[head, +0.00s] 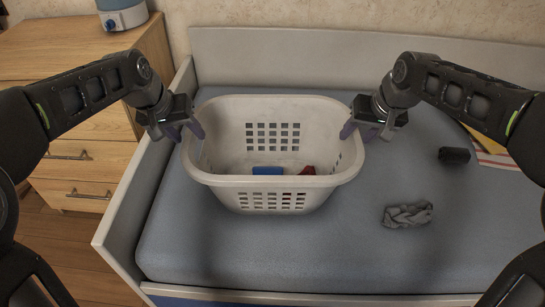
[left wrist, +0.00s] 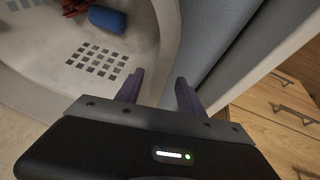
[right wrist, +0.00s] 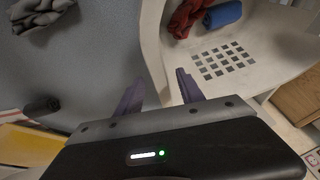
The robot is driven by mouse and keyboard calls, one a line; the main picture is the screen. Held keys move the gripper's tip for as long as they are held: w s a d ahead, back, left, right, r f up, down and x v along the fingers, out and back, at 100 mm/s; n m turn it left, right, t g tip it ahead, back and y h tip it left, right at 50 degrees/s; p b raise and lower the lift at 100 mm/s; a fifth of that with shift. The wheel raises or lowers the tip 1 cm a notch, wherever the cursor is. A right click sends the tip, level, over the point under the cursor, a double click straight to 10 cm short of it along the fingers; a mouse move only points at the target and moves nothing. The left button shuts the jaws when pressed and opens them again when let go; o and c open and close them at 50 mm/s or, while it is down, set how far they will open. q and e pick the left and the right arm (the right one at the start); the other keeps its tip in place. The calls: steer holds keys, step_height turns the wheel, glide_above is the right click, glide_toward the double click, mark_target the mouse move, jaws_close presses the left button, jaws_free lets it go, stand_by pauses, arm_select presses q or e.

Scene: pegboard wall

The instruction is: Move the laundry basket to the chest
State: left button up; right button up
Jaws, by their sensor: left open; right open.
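The white laundry basket (head: 272,187) stands upright on the grey-blue mattress, with a blue roll (head: 267,170) and a red cloth (head: 307,170) inside. My left gripper (head: 186,132) is open at the basket's left rim; the left wrist view shows the basket wall (left wrist: 150,60) near its fingers, with no clear grip. My right gripper (head: 360,131) is open at the right rim; in the right wrist view the basket wall (right wrist: 155,45) runs between its fingers. The wooden chest (head: 105,125) with drawers stands at the left, beyond the bed's edge.
A blue and white container (head: 122,14) stands on the chest top. A grey cloth (head: 408,214), a dark cylinder (head: 454,155) and a colourful flat item (head: 492,150) lie on the bed right of the basket. A raised bed board (head: 127,205) stands between mattress and chest.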

arm_select(q)
steer(key=shift+x, duration=2.05)
arm_select(e)
steer(key=shift+x, duration=2.05)
arm_select(q)
steer(key=shift+c, duration=0.2)
arm_select(e)
steer(key=shift+c, duration=0.2)
arm_select(q)
jaws_close()
arm_select(e)
jaws_close()
arm_select(q)
steer(key=shift+r, duration=0.1)
